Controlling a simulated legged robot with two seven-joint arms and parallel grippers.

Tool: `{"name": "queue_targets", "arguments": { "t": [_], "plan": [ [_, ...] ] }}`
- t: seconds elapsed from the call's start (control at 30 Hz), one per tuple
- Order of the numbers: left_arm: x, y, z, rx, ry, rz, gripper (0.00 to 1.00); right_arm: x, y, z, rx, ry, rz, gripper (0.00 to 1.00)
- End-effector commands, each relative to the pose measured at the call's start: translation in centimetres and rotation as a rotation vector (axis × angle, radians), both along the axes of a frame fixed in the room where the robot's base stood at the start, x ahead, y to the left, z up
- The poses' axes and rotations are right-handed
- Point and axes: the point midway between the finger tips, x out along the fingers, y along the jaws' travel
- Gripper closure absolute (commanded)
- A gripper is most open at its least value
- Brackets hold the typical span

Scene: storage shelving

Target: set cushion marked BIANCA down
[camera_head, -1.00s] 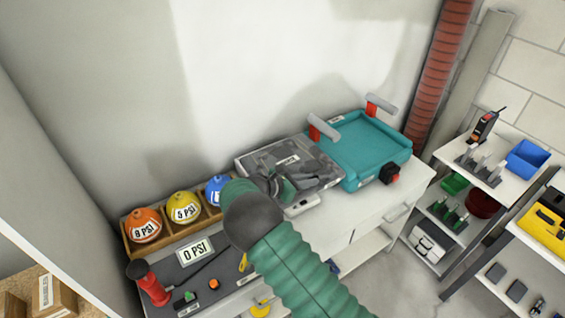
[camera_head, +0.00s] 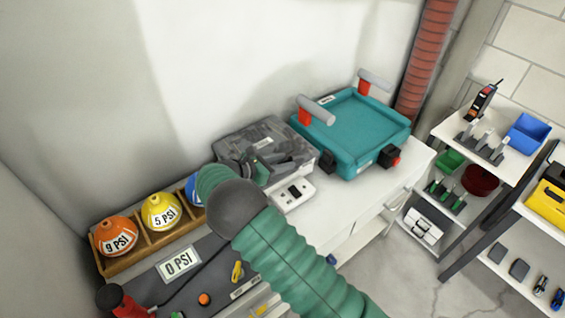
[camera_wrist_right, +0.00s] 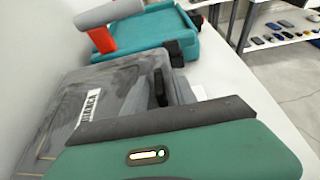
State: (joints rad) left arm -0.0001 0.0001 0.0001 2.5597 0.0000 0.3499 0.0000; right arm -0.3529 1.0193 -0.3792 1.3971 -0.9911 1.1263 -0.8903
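The grey cushion (camera_head: 268,132) lies on or just above the white cabinet top, beside the teal tray-like unit. Its white label, which appears to read BIANCA, shows in the right wrist view on the cushion (camera_wrist_right: 62,112). My right gripper (camera_head: 258,172) is at the near side of the cushion, partly hidden behind my green-sleeved arm. Dark finger parts lie against or over the cushion, and I cannot tell whether they grip it. A small white device with buttons (camera_head: 293,194) sits at the cushion's near right edge. My left gripper is not in view.
The teal unit (camera_head: 362,128) with grey-and-red handles stands right of the cushion. A wooden rack (camera_head: 142,262) holds orange, yellow and blue PSI-marked balls at left. The white cabinet top (camera_head: 385,182) is bare in front of the teal unit. Shelves (camera_head: 505,165) stand at right.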

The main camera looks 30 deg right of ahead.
Motion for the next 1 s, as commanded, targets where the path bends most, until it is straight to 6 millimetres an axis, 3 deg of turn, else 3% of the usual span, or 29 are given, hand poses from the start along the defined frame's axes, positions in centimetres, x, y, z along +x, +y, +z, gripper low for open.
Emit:
{"name": "queue_targets", "arguments": {
  "t": [0.37,0.8,0.9,1.0],
  "plan": [
    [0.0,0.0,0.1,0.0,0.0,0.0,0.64,0.0,0.7,0.4,-0.001,-0.002,0.001,0.66],
    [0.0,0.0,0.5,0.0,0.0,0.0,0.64,-0.7,9.9,4.1,0.0,-0.002,0.002,0.66],
    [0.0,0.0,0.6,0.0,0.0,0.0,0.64,-0.8,10.7,4.5,0.004,-0.003,-0.002,0.66],
    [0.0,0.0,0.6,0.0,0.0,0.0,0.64,-2.5,10.0,3.6,0.105,-0.041,-0.059,0.66]
  ]
}}
